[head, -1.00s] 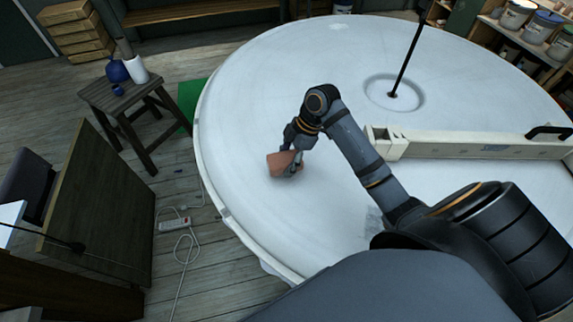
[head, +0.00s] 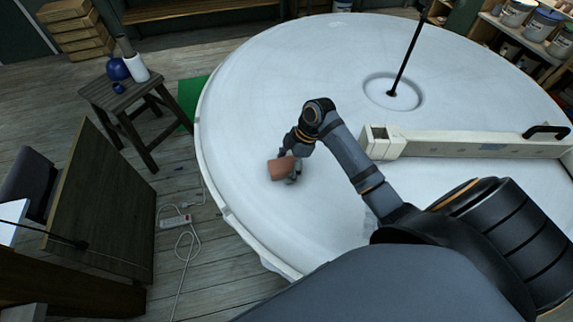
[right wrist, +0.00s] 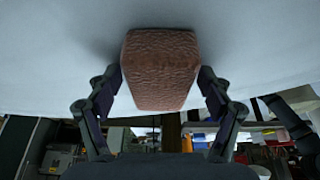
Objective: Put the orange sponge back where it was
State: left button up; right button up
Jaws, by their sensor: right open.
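The orange sponge (head: 281,169), a brownish-orange block, is at the left part of the large round white table (head: 250,110). My right gripper (head: 291,170) is at the sponge, its arm coming in from the lower right. In the right wrist view the sponge (right wrist: 160,70) sits between the two fingers of the right gripper (right wrist: 160,82), one at each side. The jaws are open; whether the fingertips touch the sponge is hard to tell. The sponge appears to be at the white surface. My left gripper is not in view.
A long white beam (head: 460,143) with a black handle lies across the table's right side. A thin black rod (head: 407,62) stands in a round recess. A wooden stool (head: 125,95) with blue and white vessels stands left. The table around the sponge is clear.

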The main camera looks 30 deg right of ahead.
jog(key=shift+r, duration=0.2)
jog(key=b+v, duration=0.2)
jog(key=v, duration=1)
